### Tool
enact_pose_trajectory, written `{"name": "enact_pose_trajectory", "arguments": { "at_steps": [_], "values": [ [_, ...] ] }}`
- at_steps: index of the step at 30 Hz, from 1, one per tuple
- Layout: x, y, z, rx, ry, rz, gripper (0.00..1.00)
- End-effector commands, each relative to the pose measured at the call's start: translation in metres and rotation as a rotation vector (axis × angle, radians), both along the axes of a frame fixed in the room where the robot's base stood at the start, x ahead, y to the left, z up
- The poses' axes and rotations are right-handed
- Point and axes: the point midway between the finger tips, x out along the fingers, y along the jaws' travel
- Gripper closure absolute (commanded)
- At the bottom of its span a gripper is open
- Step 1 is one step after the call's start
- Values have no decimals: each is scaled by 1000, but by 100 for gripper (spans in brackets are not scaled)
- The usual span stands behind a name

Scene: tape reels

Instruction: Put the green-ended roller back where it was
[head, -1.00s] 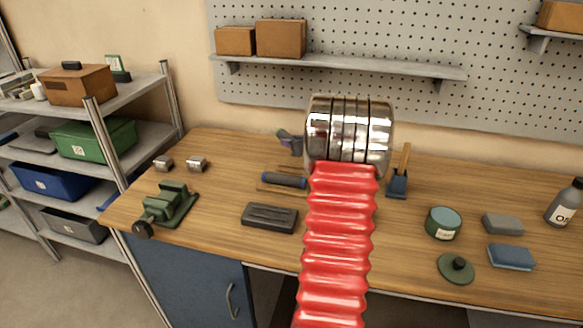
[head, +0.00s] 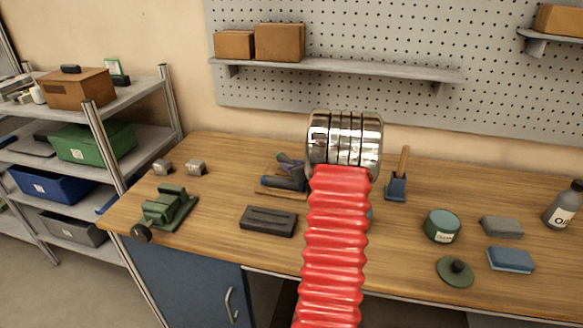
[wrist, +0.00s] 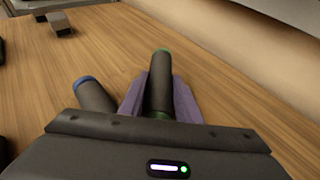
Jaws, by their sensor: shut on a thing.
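The green-ended roller (wrist: 160,78) is a dark cylinder with a green band at its far end and green near the close end. In the wrist view it sits between the purple fingers of my gripper (wrist: 159,94), which is shut on it. A dark blue-ended roller (wrist: 92,96) lies just left of the left finger. In the head view my gripper (head: 289,160) is low over the bench, left of my chrome wrist. The blue-ended roller (head: 271,182) shows beneath it there. The held roller is hard to make out in the head view. Whether it touches the bench cannot be told.
A dark grey block (head: 268,221) lies in front. A green vise (head: 168,207) and two small metal blocks (head: 195,167) are to the left. A brush in a blue holder (head: 396,188) and a green tin (head: 442,226) are to the right. Bare wood lies between rollers and vise.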

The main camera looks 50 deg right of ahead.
Motion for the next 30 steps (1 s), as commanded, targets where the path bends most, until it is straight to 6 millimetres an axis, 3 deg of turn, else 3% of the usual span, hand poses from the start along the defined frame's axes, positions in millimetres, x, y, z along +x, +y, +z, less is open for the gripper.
{"name": "enact_pose_trajectory", "arguments": {
  "at_steps": [16, 17, 24, 30],
  "values": [
    [0, 0, -10, -2, -2, 0, 98],
    [0, 0, -11, -1, -1, 0, 68],
    [-1, -1, -11, -1, -1, -1, 51],
    [-1, -1, -10, -1, -1, -1, 51]
  ]
}}
